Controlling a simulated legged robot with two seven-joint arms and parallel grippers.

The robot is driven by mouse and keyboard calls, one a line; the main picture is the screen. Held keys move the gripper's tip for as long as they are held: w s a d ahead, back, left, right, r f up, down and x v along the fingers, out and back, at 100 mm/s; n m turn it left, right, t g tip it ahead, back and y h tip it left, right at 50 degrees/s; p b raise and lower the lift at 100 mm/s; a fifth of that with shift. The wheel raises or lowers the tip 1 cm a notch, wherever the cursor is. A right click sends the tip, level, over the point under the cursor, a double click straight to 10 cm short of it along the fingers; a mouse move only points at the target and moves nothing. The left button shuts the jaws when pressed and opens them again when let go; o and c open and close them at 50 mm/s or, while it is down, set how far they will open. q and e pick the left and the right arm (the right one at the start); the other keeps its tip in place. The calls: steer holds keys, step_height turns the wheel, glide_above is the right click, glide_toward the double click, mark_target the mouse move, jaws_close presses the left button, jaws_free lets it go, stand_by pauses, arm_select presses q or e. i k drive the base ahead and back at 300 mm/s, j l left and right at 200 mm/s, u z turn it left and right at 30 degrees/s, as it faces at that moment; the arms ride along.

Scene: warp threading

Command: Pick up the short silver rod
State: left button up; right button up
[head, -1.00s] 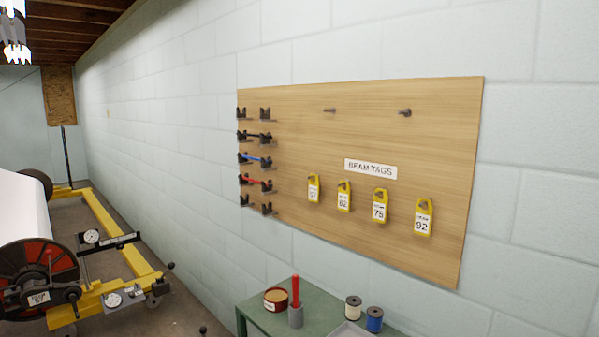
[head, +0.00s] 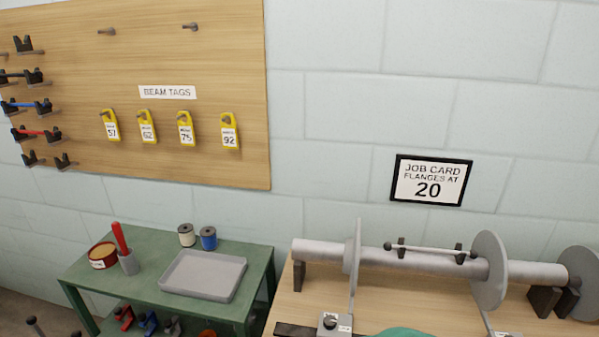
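A thin silver rod (head: 432,250) with dark ends lies across two small black holders (head: 402,246), between the two disc flanges of a grey roller. The roller (head: 322,252) lies on a wooden table at the right. Whether the rod touches the roller I cannot tell. Neither of my grippers is in view.
A wall board (head: 200,60) holds yellow tags and black, blue and red rods on brackets. A green bench (head: 90,285) carries a grey tray (head: 203,275), two spools, a round tin and a red-handled tool in a cup. A job card (head: 431,180) reads 20.

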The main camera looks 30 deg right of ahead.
mark_target(473, 253)
steer(key=z, duration=1.9)
